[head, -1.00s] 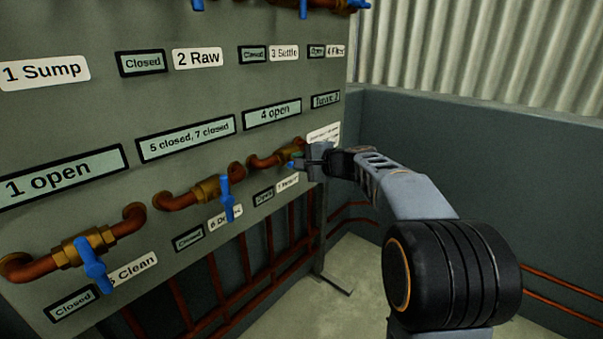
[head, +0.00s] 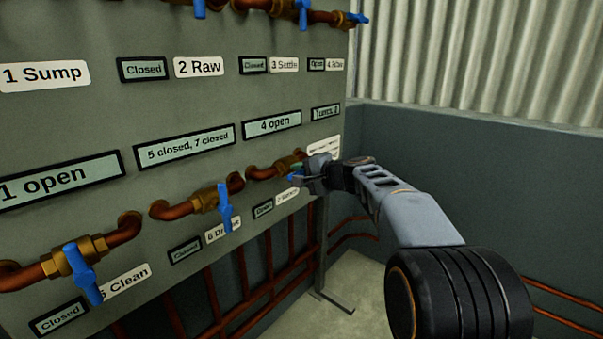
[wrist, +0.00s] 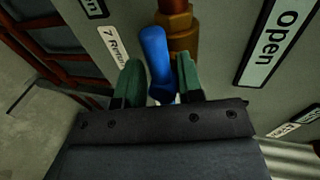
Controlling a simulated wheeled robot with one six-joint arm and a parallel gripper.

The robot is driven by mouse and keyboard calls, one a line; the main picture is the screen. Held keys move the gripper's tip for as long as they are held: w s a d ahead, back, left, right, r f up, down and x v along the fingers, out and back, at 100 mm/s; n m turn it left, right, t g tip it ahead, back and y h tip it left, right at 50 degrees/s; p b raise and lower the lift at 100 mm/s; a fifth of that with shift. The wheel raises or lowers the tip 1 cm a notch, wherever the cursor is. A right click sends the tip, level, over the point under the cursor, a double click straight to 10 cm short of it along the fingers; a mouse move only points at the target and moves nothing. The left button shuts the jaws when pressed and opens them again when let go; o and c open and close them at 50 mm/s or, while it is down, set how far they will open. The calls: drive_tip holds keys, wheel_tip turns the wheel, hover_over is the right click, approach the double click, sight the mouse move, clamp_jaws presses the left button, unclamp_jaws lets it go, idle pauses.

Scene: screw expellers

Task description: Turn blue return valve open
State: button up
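The valve above the 7 Return label is a brass body (head: 290,164) on a copper pipe at the panel's lower right. Its blue handle (wrist: 156,60) shows clearly in the wrist view; only a bit of it (head: 295,178) shows in the head view. My gripper (wrist: 157,75) has one green finger close along each side of the handle, with no clear gap, so it looks shut on it. My gripper (head: 308,174) hides much of the handle in the head view. The small display (head: 263,208) beside the 7 label reads Open.
Valve 6 (head: 207,200) and valve 5 (head: 80,262), both with blue handles, stand left along the lower pipe. The display (head: 185,150) above reads 5 closed, 7 closed. Red pipes (head: 240,300) run below the panel. A dark wall (head: 450,170) is at right.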

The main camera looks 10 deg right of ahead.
drive_tip(key=shift+o, duration=1)
drive_tip(key=shift+s+d+r, duration=0.1)
drive_tip(key=shift+r, duration=0.05)
drive_tip(key=p+v, duration=0.2)
drive_tip(key=v, duration=1.1)
drive_tip(key=shift+s, duration=0.2)
drive_tip(key=shift+d, duration=0.1)
drive_tip(key=s+a+r+n+g+h+p, duration=0.3)
drive_tip(key=s+a+r+n+g+p, duration=0.45)
drive_tip(key=p, duration=1.15)
drive_tip(key=s+r+n+g+h+p, duration=0.1)
drive_tip(key=s+r+n+h+p, duration=0.2)
drive_tip(key=s+p, duration=0.9)
drive_tip(key=r+h+p, duration=0.1)
drive_tip(key=h+p, duration=0.1)
drive_tip(key=shift+s+r+h+p, duration=0.3)
drive_tip(key=shift+r+h, duration=0.05)
drive_tip(key=shift+h, duration=0.05)
